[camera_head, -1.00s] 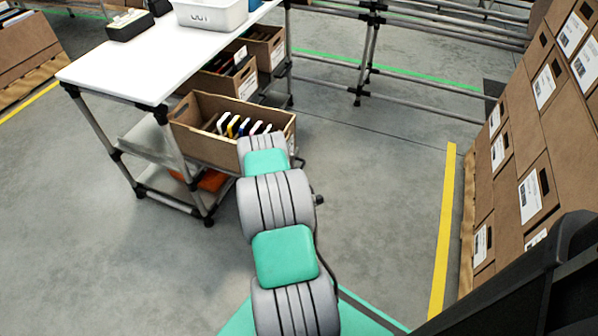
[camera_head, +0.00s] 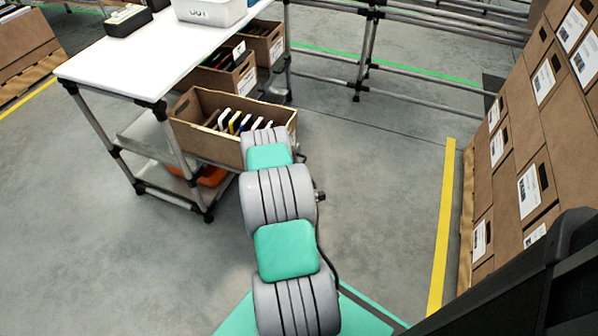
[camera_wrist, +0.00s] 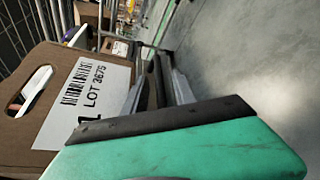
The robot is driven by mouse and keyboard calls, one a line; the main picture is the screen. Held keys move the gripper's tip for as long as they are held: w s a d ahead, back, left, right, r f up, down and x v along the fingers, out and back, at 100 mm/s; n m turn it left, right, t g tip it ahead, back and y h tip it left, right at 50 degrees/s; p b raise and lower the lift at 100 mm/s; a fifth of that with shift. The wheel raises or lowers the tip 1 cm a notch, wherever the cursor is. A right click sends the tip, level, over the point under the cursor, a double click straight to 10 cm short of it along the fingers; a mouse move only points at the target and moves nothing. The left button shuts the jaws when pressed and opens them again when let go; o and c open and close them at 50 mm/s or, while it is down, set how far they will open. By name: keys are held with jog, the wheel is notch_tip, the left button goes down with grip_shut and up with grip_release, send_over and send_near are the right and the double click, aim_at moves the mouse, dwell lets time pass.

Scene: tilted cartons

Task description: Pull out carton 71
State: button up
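An open brown carton (camera_head: 190,143) with several upright coloured items in it juts out from the rack under the white table in the head view. In the wrist view a brown carton face (camera_wrist: 62,68) fills the left, with a hand slot and a white label (camera_wrist: 92,95). The label reads LOT 3675; its large number is mostly cut off, with only a final digit like a 1 showing. My gripper (camera_wrist: 158,88) shows dark fingers right beside this face. I cannot tell whether they touch it or how far they are apart. In the head view my arm hides the gripper.
Two more cartons (camera_head: 238,83) sit deeper under the table (camera_head: 130,65). An orange object (camera_head: 213,176) lies on the lower shelf. Stacked labelled cartons (camera_head: 520,165) stand at the right behind a yellow floor line (camera_head: 444,225). The floor (camera_head: 375,165) between is clear.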

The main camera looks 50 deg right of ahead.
jog(key=v, duration=0.7)
jog(key=shift+s+a+p, duration=0.25)
jog(key=shift+a+p, duration=0.05)
